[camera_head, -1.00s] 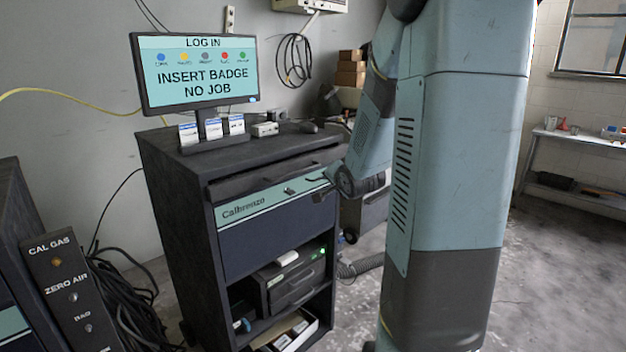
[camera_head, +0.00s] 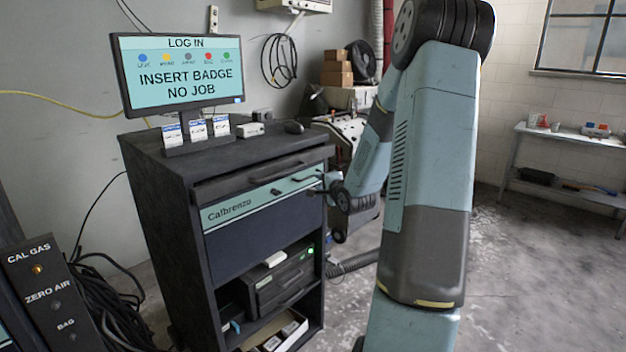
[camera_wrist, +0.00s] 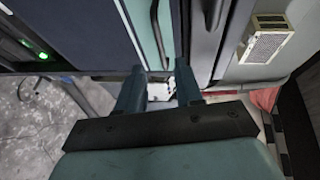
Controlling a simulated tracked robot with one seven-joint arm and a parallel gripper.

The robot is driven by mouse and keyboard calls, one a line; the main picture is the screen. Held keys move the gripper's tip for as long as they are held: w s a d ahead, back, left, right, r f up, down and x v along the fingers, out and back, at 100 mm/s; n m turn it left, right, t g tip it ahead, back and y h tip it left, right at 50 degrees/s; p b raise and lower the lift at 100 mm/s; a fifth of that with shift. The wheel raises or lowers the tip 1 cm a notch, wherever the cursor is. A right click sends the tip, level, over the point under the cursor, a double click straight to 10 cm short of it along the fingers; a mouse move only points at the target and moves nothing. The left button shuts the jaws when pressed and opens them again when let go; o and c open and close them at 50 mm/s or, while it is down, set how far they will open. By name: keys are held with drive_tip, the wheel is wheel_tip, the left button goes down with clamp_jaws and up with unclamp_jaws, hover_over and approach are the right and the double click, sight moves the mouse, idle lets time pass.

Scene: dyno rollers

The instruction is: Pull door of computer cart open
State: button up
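The dark computer cart (camera_head: 160,190) stands left of centre in the head view. Its navy door (camera_head: 245,232), with a teal strip marked "Calbrenzo", looks closed under the top drawer. The door also shows in the wrist view (camera_wrist: 85,35), with a dark bar handle (camera_wrist: 158,38) on its teal strip. My gripper (camera_head: 318,191) is at the right end of the strip in the head view. In the wrist view its two fingers (camera_wrist: 158,82) are apart, near the handle's end. I cannot tell whether they touch it.
A monitor (camera_head: 180,73) stands on the cart top. An open shelf below the door holds a dark device (camera_head: 280,285) with a green light. A CAL GAS panel (camera_head: 45,290) and cables are at the left. Free floor (camera_head: 520,270) lies right of my arm.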

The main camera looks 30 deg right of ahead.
sight(311, 177)
drive_tip(key=w+f, duration=0.1)
drive_tip(key=w, duration=0.6)
drive_tip(key=shift+w+d+f, duration=0.2)
drive_tip(key=shift+w+f, duration=0.05)
drive_tip(key=shift+w, duration=0.1)
drive_tip(key=c, duration=0.6)
clamp_jaws()
idle(0.5)
